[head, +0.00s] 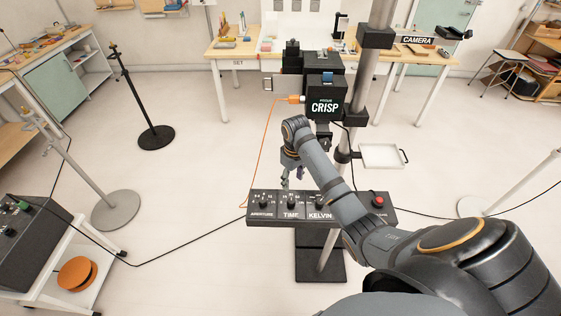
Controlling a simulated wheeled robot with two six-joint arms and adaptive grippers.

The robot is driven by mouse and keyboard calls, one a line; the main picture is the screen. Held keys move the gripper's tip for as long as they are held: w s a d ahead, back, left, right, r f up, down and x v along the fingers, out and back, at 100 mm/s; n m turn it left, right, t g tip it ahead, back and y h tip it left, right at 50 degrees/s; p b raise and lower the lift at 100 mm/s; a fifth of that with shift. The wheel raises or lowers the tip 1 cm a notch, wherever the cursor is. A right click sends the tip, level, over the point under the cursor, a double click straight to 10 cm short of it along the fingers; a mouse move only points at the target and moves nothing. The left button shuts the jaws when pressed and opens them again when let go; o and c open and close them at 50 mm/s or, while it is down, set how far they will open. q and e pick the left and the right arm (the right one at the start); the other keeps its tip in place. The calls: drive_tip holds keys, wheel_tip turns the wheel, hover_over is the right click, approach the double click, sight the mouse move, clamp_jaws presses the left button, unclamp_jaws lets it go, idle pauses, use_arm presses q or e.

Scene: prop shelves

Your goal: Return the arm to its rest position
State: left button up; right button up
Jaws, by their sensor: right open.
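My right arm (334,194) reaches in from the lower right and bends down at its wrist. My right gripper (292,178) points down just above the back edge of a dark control panel (277,217). It is open, with nothing seen between its fingers. The panel has knobs labelled APERTURE, TIME and KELVIN and a red button (379,200) at its right end. My forearm hides part of the panel right of KELVIN. My left gripper is not in view.
A black camera box (326,97) marked CRISP stands behind the gripper, beside a tall grey post (368,70). A white tray (381,156) is to the right. Open floor surrounds the panel.

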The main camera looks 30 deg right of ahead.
drive_tip(key=s+a+f+t, duration=0.1)
drive_tip(key=s+a+f, duration=0.35)
drive_tip(key=s, duration=0.45)
drive_tip(key=s+a+r+m+t, duration=0.25)
drive_tip(key=s+r, duration=0.35)
drive_tip(key=s, duration=0.5)
drive_tip(key=s+d+f+g+b, duration=0.1)
drive_tip(key=s+f+b, duration=0.15)
drive_tip(key=f, duration=1.45)
drive_tip(key=s+d+f+b, duration=0.1)
drive_tip(key=f+b, duration=0.2)
drive_tip(key=f, duration=1.4)
drive_tip(key=s+d+f+g+b, duration=0.1)
drive_tip(key=s+f+b, duration=0.2)
drive_tip(key=s+f, duration=1.4)
drive_tip(key=shift+s+f+h+b, duration=0.35)
drive_tip(key=shift+f+h, duration=0.05)
drive_tip(key=shift+f, duration=0.4)
